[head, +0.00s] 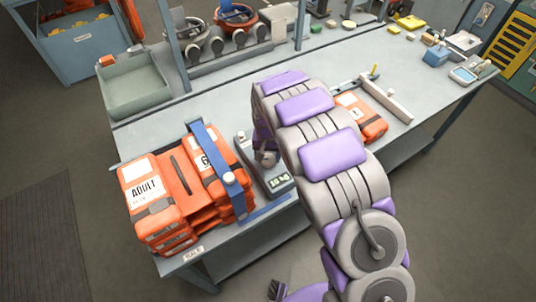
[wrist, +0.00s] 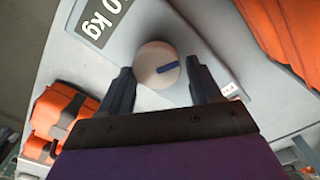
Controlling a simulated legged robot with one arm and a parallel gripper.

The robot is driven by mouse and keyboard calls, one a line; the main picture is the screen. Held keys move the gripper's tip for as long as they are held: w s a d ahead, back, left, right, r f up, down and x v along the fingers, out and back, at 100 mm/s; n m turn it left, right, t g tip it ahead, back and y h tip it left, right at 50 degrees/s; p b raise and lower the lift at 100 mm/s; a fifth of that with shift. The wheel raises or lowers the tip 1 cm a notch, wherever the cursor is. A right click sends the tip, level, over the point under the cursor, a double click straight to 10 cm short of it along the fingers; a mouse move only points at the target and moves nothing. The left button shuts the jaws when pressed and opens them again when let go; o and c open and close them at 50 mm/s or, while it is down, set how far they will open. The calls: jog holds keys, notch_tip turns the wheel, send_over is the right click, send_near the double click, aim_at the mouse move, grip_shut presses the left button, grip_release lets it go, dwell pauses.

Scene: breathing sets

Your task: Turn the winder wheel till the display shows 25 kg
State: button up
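The winder wheel (wrist: 155,65) is a round beige knob with a blue bar across its face. It shows large in the wrist view, and in the head view it is a grey-beige round part (head: 267,157) on the grey winder unit (head: 246,147). The display (head: 280,182) on this unit reads 10 kg; in the wrist view the display (wrist: 98,20) is cut off and shows "0 kg". My gripper (wrist: 160,64) is open, with one dark finger on each side of the wheel. Small gaps seem to show, but contact is unclear. In the head view my arm hides most of the gripper.
Another orange pack (head: 362,122) lies right of my arm. A grey bin (head: 135,86) stands at the bench's back left.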

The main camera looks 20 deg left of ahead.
aim_at(268, 156)
jog(key=shift+o, duration=1.2)
notch_tip(268, 156, up, 17)
jog(key=p, duration=0.1)
jog(key=shift+p, duration=0.3)
jog(key=shift+r, duration=0.1)
